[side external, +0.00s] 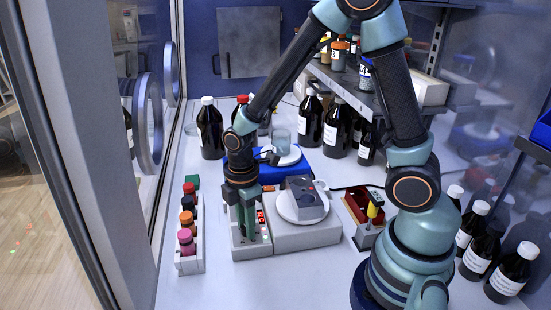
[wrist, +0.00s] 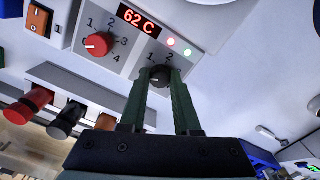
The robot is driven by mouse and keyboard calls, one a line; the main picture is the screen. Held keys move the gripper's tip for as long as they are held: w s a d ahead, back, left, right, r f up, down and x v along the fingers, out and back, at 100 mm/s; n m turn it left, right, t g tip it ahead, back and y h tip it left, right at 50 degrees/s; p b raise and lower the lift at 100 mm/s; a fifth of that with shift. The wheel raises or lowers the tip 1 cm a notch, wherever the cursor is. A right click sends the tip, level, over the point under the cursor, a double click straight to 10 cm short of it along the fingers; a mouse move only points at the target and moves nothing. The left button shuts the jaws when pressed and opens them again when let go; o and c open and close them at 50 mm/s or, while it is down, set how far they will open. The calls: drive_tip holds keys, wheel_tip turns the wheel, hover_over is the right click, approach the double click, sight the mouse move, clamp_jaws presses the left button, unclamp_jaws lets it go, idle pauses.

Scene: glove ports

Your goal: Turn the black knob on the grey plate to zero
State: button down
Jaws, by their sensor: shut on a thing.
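The black knob (wrist: 159,77) sits on the grey plate (wrist: 128,60), with the printed marks 1 and 2 visible above it in the wrist view. Its other marks are hidden by the fingers. My gripper (wrist: 162,73) is shut on the black knob, a finger on each side. A small white mark shows on the knob, but its exact setting is hard to tell. In the side view my gripper (side external: 247,222) points down onto the control box (side external: 240,247) and hides the knob.
A red knob (wrist: 99,45) and a display reading 62 C (wrist: 139,19) are close to the fingers. A rack of colour-capped vials (side external: 190,250) stands left, a grey device on a round pan (side external: 305,203) right. Brown bottles (side external: 310,120) stand behind.

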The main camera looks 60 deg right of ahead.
drive_tip(key=shift+n, duration=0.9)
drive_tip(key=c, duration=0.6)
unclamp_jaws()
drive_tip(key=shift+r, duration=0.1)
wheel_tip(320, 180, up, 12)
drive_tip(key=shift+f, duration=0.1)
